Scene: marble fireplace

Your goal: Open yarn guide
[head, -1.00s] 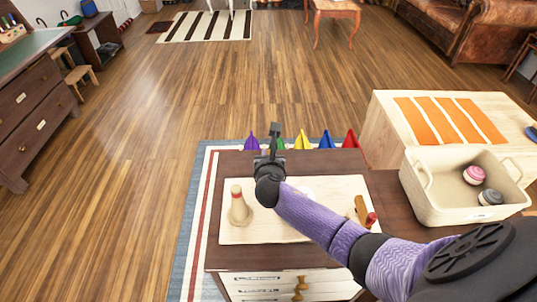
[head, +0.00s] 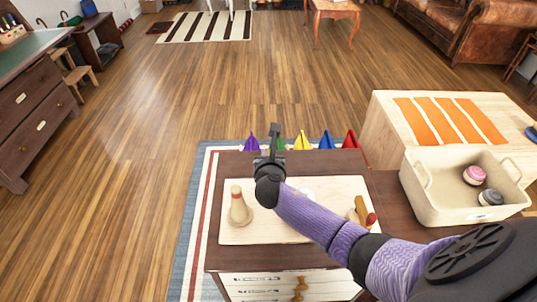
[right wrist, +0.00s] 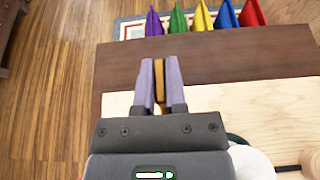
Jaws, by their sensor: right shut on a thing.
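My right gripper (head: 273,143) is over the far part of the cabinet top, above the pale wooden board (head: 232,187). In the right wrist view its two purple-grey fingers (right wrist: 160,84) are shut on a thin golden-brown piece (right wrist: 159,80), which may be the yarn guide. Its lower end is hidden by the gripper body. A white round thing (right wrist: 250,163) shows beside the gripper in the right wrist view. My left gripper is out of view.
A cream basket (head: 431,207) with a pink ball (head: 474,175) and a grey ball (head: 490,197) stands at the right. A light wooden block with orange stripes (head: 428,120) is behind the basket.

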